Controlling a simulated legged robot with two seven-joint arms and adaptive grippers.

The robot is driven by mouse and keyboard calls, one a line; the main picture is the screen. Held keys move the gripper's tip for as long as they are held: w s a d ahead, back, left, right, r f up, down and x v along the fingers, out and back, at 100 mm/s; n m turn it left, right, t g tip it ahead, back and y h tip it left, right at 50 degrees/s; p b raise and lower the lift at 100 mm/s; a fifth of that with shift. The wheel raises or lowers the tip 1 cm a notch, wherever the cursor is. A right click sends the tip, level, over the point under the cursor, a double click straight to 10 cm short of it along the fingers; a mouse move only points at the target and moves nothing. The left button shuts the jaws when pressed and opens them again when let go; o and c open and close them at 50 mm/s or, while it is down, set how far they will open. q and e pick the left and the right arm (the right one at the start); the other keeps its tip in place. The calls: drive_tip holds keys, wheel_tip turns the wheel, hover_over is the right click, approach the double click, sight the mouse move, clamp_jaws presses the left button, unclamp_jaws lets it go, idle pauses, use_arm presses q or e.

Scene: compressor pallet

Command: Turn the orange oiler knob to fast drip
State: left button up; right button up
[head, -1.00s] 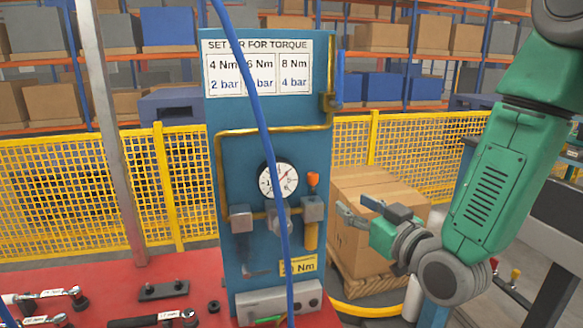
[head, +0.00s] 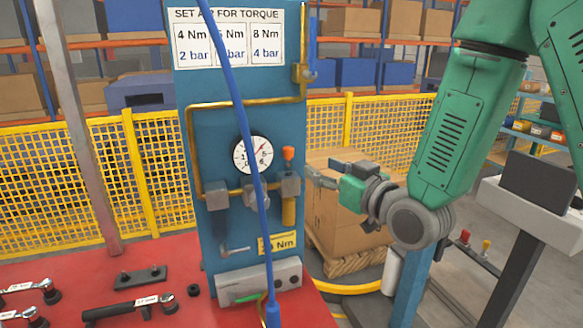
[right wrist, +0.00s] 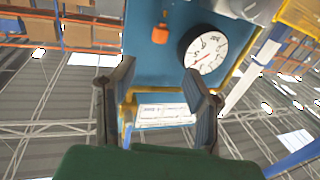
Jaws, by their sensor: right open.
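The orange oiler knob (head: 288,153) sits on top of the right-hand unit of the air line on the blue panel (head: 235,120), above a yellow bowl (head: 289,212). In the right wrist view the knob (right wrist: 160,34) shows beyond the fingertips, beside the gauge. My right gripper (head: 322,173) is just right of the knob and a little lower in the head view, its fingers pointing left. In the right wrist view my right gripper (right wrist: 160,85) is open and empty, fingers apart. It does not visibly touch the knob. My left gripper is out of view.
A pressure gauge (head: 253,155) is left of the knob. A blue hose (head: 245,120) hangs in front of the panel. Wrenches (head: 142,306) lie on the red table (head: 120,270). A cardboard box (head: 340,215) stands behind my right gripper.

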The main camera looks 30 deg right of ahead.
sight(291, 151)
drive_tip(key=w, duration=1)
drive_tip(key=shift+r, duration=0.15)
drive_tip(key=shift+w+a, duration=0.1)
drive_tip(key=shift+w, duration=0.6)
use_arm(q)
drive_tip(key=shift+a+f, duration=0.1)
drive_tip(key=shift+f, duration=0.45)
use_arm(e)
drive_tip(key=shift+c, duration=0.4)
clamp_jaws()
